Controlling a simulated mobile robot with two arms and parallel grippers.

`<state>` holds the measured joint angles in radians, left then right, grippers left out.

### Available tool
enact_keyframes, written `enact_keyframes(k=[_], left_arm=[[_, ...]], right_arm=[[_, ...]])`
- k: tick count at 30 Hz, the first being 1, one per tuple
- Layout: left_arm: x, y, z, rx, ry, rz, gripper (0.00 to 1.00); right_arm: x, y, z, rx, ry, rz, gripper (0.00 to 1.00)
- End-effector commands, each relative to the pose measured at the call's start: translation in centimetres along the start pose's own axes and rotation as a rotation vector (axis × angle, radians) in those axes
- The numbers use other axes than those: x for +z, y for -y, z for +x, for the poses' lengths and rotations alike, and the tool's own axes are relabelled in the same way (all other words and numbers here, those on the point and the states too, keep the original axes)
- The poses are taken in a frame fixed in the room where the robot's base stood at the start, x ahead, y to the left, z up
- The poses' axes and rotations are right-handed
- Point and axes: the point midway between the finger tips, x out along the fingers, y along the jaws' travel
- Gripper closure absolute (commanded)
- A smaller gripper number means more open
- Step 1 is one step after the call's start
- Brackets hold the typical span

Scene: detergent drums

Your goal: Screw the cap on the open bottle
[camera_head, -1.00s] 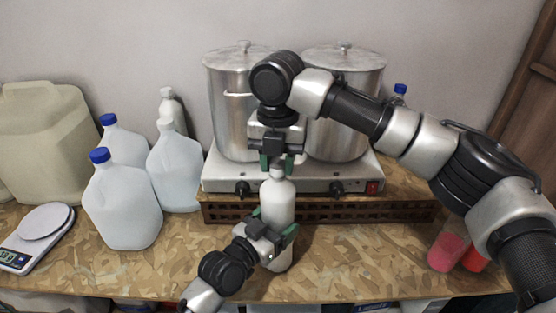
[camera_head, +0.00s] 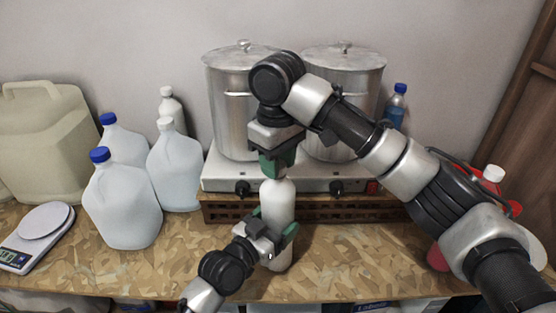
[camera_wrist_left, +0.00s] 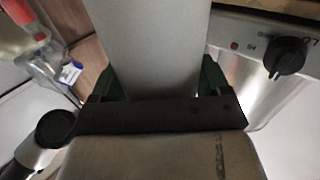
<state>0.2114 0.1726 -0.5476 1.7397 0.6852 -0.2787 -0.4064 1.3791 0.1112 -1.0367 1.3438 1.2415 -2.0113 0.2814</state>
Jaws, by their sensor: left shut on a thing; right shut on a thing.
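The white bottle (camera_head: 277,203) stands upright near the front of the table, below the hot plate. My left gripper (camera_head: 272,240) is shut around its lower body; the bottle also fills the middle of the left wrist view (camera_wrist_left: 155,50), between the green fingers. My right gripper (camera_head: 277,163) points straight down over the bottle's top and is shut at its neck. The cap and the bottle's mouth are hidden by the right fingers, so I cannot tell how the cap sits.
Two steel pots (camera_head: 231,105) stand on a hot plate (camera_head: 220,182) behind the bottle. White jugs with blue caps (camera_head: 122,205) and a scale (camera_head: 38,232) stand at the left. A blue bottle (camera_head: 396,105) and red containers (camera_head: 438,258) are at the right, partly behind my right arm.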

Motion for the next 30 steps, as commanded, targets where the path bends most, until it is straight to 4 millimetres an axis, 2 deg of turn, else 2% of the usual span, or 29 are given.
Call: enact_keyframes(k=[12, 15, 19, 20, 21, 25, 30], left_arm=[[0.01, -0.01, -0.01, 0.0, 0.0, 0.002, 0.89], [0.01, -0.01, -0.01, 0.0, 0.0, 0.002, 0.89], [0.01, -0.01, -0.01, 0.0, 0.0, 0.002, 0.89], [0.01, -0.01, -0.01, 0.0, 0.0, 0.002, 0.89], [0.01, -0.01, -0.01, 0.0, 0.0, 0.002, 0.89], [0.01, -0.01, -0.01, 0.0, 0.0, 0.002, 0.89], [0.01, 0.0, -0.01, 0.0, 0.0, 0.001, 0.89]], right_arm=[[-0.03, -0.05, 0.06, 0.001, -0.001, 0.847, 0.94], [-0.03, -0.06, 0.07, 0.001, -0.001, 0.953, 0.94], [-0.03, -0.07, 0.07, 0.001, -0.001, 0.947, 0.94], [-0.03, -0.07, 0.07, 0.001, -0.001, 0.946, 0.61], [-0.03, -0.07, 0.07, 0.001, -0.001, 0.946, 0.55], [-0.03, -0.05, 0.06, 0.001, -0.001, 0.944, 0.36], [-0.03, -0.03, 0.06, 0.001, -0.001, 0.943, 0.36]])
